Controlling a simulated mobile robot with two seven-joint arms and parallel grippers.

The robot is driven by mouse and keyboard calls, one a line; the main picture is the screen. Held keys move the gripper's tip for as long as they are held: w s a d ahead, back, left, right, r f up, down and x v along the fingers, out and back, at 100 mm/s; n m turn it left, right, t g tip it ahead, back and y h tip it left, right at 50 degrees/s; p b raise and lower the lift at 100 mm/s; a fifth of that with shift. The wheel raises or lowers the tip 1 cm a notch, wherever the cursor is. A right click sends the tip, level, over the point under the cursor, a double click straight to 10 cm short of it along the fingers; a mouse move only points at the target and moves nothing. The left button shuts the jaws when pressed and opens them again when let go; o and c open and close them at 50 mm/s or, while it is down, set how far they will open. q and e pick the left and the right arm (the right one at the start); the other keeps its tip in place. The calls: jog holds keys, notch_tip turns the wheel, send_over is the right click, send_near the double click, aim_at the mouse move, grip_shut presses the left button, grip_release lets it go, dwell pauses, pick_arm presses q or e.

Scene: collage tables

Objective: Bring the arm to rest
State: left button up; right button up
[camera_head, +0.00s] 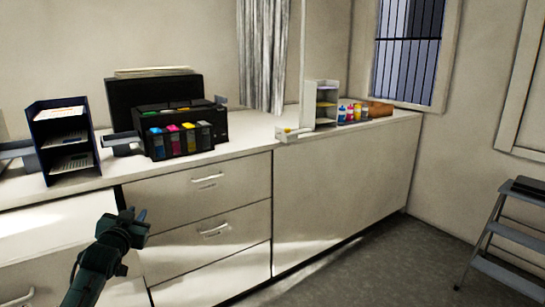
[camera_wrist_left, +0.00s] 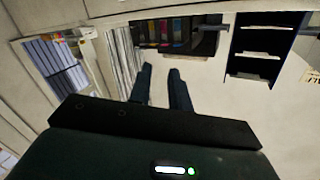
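My left gripper (camera_head: 137,214) is dark and sits in front of the cabinet, below the counter's front edge. In the left wrist view, its two fingers (camera_wrist_left: 161,70) stand apart with nothing between them. The left gripper is open and empty, clear of the things on the counter. My right arm and gripper do not show in either view.
A counter (camera_head: 235,145) with white drawers (camera_head: 205,200) is close ahead. On it stand a dark shelf rack (camera_head: 62,140), a black printer (camera_head: 180,130) with coloured cartridges, a pale rack (camera_head: 322,105) and small coloured bottles. A step ladder (camera_head: 490,235) stands right on clear floor.

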pick_arm(q)
jog(key=s+d+f+m+g+h, duration=0.1)
jog(key=s+d+f+g+h, duration=0.1)
jog(key=s+d+f, duration=0.7)
jog(key=s+d+f+m+g+h, duration=0.15)
jog(key=s+d+f, duration=0.25)
jog(key=s+f, duration=0.7)
jog(key=s+d+f+n+g+h, duration=0.1)
jog(key=s+d, duration=0.3)
jog(key=s, duration=0.5)
jog(key=s+d+f+n+g, duration=0.1)
jog(key=s+d+f, duration=0.3)
jog(key=s, duration=0.6)
jog(key=shift+s+f+g+h, duration=0.15)
jog(key=shift+f+g+h, duration=0.2)
jog(key=shift+g, duration=0.1)
jog(key=shift+s, duration=0.1)
